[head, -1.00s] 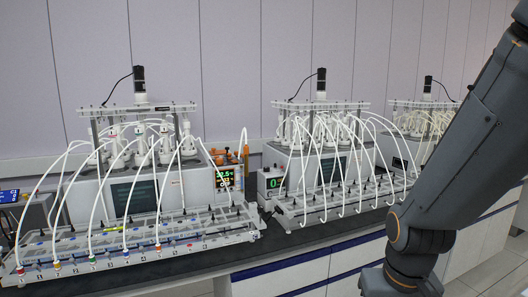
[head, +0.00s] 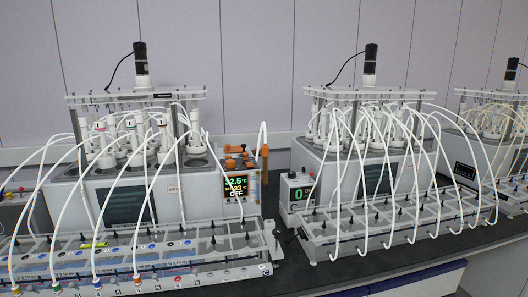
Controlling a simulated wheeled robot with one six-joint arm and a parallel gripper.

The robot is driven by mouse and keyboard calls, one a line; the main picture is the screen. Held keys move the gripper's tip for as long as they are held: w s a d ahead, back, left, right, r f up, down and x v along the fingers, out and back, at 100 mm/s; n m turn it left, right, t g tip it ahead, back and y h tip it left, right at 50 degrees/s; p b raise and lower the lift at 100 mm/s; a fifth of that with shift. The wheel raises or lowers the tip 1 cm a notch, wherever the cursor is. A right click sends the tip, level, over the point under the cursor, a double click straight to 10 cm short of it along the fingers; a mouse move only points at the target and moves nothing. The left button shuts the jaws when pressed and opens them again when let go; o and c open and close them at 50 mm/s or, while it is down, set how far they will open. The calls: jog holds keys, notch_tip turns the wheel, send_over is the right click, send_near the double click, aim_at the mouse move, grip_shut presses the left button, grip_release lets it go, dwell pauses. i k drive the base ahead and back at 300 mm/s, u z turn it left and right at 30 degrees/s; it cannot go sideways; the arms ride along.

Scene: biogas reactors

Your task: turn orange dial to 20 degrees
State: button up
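An orange-topped control unit (head: 239,160) stands at the right end of the left reactor bath. Its dark display (head: 237,187) shows coloured digits that look like 32.5 °C, a line near 33, and OFF. Orange parts sit on top of the unit and an orange upright piece (head: 265,163) stands at its right. The dial itself is too small to make out for certain, and so is its angle. My gripper is not in view.
A tube rack (head: 150,262) with white hoses fills the bench in front of the left bath. A small box with a green 0 (head: 298,195) stands right of the control unit. Another hose rack (head: 400,222) is further right. Dark bench top (head: 300,276) is bare between the racks.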

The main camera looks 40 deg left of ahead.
aim_at(230, 163)
jog(key=u, duration=0.15)
jog(key=i, duration=0.65)
jog(key=u, duration=0.9)
jog(key=i, duration=0.5)
jog(key=u, duration=0.5)
